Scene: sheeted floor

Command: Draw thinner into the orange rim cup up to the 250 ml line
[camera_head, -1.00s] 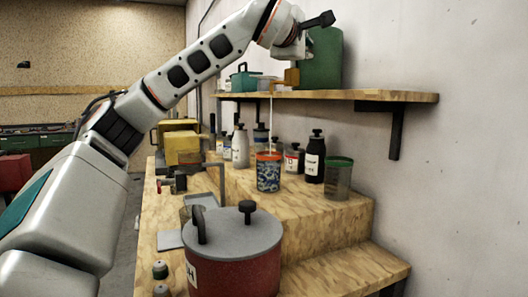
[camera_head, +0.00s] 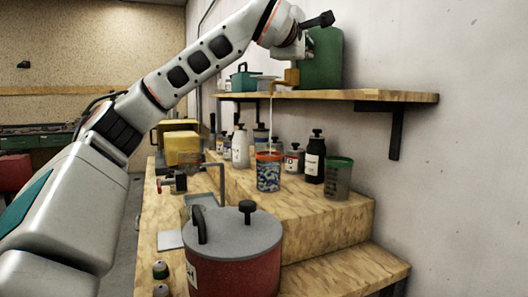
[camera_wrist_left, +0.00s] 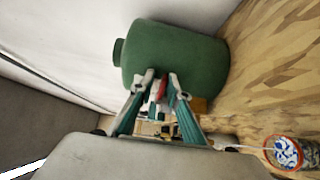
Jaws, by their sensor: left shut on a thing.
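A green drum (camera_head: 322,58) stands on the upper shelf, with a brass-coloured tap (camera_head: 291,78) at its front. A thin pale stream (camera_head: 271,125) runs down from the tap into the orange rim cup (camera_head: 268,175), which stands upright on the wooden step below. The cup looks blue and white; I cannot read its lines or its level. My left gripper (camera_head: 297,52) is at the drum's tap. In the left wrist view, its fingers (camera_wrist_left: 162,86) are closed about a small red part (camera_wrist_left: 163,88) in front of the drum (camera_wrist_left: 178,58). The cup (camera_wrist_left: 285,152) shows at lower right. My right gripper is not in view.
A green rim cup (camera_head: 338,178) stands right of the orange one. Several bottles, one black (camera_head: 315,158), stand behind. A red pot with a grey lid (camera_head: 232,240) is in front. The shelf (camera_head: 400,97) overhangs the step.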

